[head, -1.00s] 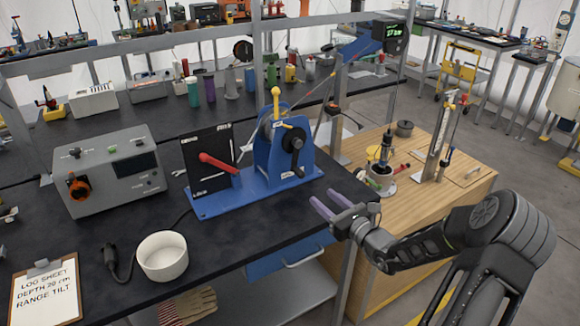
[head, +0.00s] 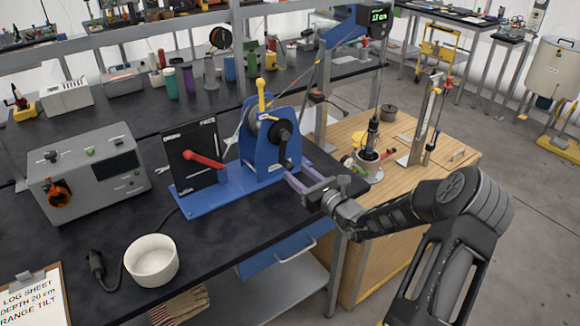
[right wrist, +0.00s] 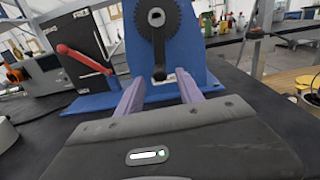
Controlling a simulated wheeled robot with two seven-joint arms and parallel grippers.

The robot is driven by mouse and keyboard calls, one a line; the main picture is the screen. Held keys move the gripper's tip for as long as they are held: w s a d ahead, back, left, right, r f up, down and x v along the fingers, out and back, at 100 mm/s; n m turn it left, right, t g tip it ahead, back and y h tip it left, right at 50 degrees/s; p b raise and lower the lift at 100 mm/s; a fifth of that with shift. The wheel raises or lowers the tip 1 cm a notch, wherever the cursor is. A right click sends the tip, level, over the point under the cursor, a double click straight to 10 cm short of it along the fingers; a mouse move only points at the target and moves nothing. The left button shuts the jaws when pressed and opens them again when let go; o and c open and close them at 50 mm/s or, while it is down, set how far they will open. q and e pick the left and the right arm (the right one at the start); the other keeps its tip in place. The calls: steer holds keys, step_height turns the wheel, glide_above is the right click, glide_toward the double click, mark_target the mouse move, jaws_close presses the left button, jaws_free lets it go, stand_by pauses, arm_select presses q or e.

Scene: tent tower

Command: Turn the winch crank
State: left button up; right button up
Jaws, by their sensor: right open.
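The blue winch (head: 262,140) stands on a blue base plate on the dark bench. Its black crank (head: 283,132) is on the side facing right; the arm hangs down from the round hub. In the right wrist view the crank (right wrist: 158,35) is ahead, its lower end just above and between my finger tips. A red lever (head: 203,159) on a black panel and a yellow-knobbed lever (head: 261,95) are beside it. My right gripper (head: 299,181) is open and empty, close in front of the winch and apart from the crank. My left gripper is not in view.
A grey control box (head: 95,175) stands left of the winch. A white bowl (head: 151,262) and a clipboard (head: 38,298) lie nearer the front. A wooden cabinet (head: 340,262) with a cup and gauges stands to the right.

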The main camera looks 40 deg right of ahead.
mark_target(292, 169)
steer(key=w, duration=0.4)
steer(key=shift+w+p, duration=0.1)
steer(key=shift+p, duration=0.2)
steer(key=shift+c, duration=0.5)
jaws_close()
stand_by(0.6)
